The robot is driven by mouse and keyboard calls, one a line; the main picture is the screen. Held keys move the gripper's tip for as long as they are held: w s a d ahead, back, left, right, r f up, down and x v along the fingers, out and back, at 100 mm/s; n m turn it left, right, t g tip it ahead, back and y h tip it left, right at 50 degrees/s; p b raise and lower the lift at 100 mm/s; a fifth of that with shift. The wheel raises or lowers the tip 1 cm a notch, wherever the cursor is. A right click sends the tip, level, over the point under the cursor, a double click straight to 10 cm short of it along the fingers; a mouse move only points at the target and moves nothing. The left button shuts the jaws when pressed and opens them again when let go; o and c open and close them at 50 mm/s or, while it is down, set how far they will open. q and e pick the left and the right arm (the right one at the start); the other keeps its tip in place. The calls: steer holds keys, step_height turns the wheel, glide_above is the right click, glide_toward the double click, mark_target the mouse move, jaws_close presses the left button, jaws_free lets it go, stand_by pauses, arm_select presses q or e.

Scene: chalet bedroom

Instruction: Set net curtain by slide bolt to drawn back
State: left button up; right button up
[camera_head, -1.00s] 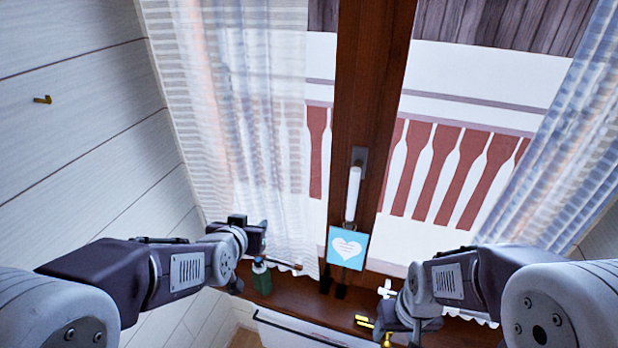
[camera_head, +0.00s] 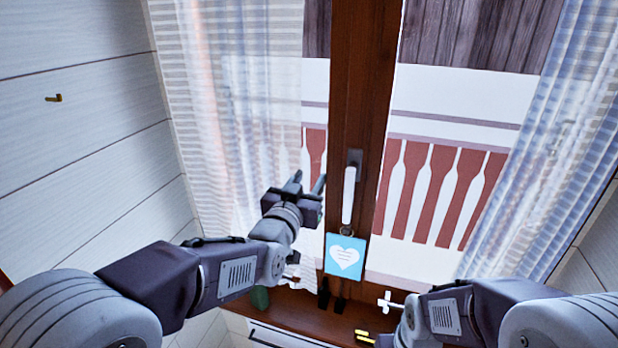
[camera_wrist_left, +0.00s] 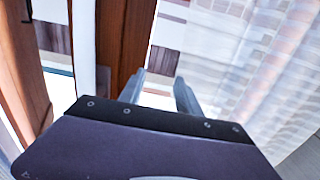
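A sheer white net curtain (camera_head: 235,100) hangs over the left window pane, and its free edge is near the wooden post. It also shows at the right of the left wrist view (camera_wrist_left: 265,70). My left gripper (camera_head: 308,181) is raised in front of the curtain's free edge. Its two fingers (camera_wrist_left: 160,90) stand apart with nothing visible between them; contact with the cloth cannot be told. My right gripper is low at the right, its fingers hidden or cut off. A second net curtain (camera_head: 550,150) hangs at the right. I cannot identify a slide bolt.
A white window handle (camera_head: 348,195) and a blue heart card (camera_head: 345,255) are on the dark wooden post (camera_head: 365,80). A brass hook (camera_head: 54,98) is on the left wall. A green object (camera_head: 260,298), a white cross-shaped object (camera_head: 390,303) and yellow pieces (camera_head: 364,335) are low down.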

arm_select(q)
steer(key=shift+w, duration=0.15)
steer(key=shift+s+r, duration=0.15)
steer(key=shift+s, duration=0.15)
jaws_close()
stand_by(1.1)
